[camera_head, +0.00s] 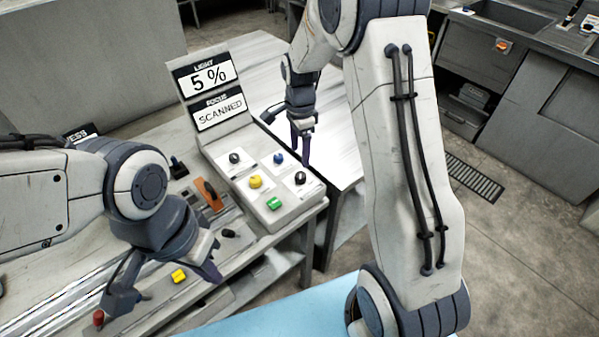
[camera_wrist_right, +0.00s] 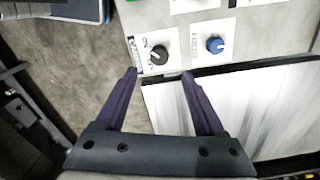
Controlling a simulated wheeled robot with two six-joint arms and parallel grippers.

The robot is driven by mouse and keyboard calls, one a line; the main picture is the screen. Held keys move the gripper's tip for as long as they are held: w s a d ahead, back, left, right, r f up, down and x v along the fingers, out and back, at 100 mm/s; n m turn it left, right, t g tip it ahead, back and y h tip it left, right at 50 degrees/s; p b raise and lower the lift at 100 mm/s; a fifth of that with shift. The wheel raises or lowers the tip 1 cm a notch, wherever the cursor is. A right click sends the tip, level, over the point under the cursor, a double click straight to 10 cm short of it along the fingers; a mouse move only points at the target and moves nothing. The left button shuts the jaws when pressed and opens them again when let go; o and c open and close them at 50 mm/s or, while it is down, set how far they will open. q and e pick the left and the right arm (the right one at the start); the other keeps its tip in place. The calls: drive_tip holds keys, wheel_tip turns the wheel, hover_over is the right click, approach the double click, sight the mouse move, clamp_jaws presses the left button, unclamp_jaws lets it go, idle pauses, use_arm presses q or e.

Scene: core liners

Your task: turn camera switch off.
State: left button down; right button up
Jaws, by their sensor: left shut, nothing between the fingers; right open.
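The sloped control box (camera_head: 250,180) carries several knobs and buttons on white plates. A black rotary knob (camera_head: 300,178) sits near its right edge; in the right wrist view this knob (camera_wrist_right: 160,55) has a labelled plate with small lettering I cannot read surely. My right gripper (camera_head: 301,143) is open and empty above the box's right edge. In the wrist view its fingertips (camera_wrist_right: 160,73) point at the black knob, which appears just beyond and between them, apart from them. My left gripper (camera_head: 208,268) is shut and empty over the left panel.
Beside the black knob are a blue knob (camera_head: 278,158), a yellow button (camera_head: 255,182), a green button (camera_head: 274,203) and another black knob (camera_head: 236,157). A sign (camera_head: 212,92) reads LIGHT 5 % and FOCUS SCANNED. An orange handle (camera_head: 208,194) stands left of the box.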

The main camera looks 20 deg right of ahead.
sight(300, 175)
wheel_tip(300, 175, down, 9)
drive_tip(key=shift+r+p, duration=0.1)
drive_tip(key=shift+p, duration=0.5)
clamp_jaws()
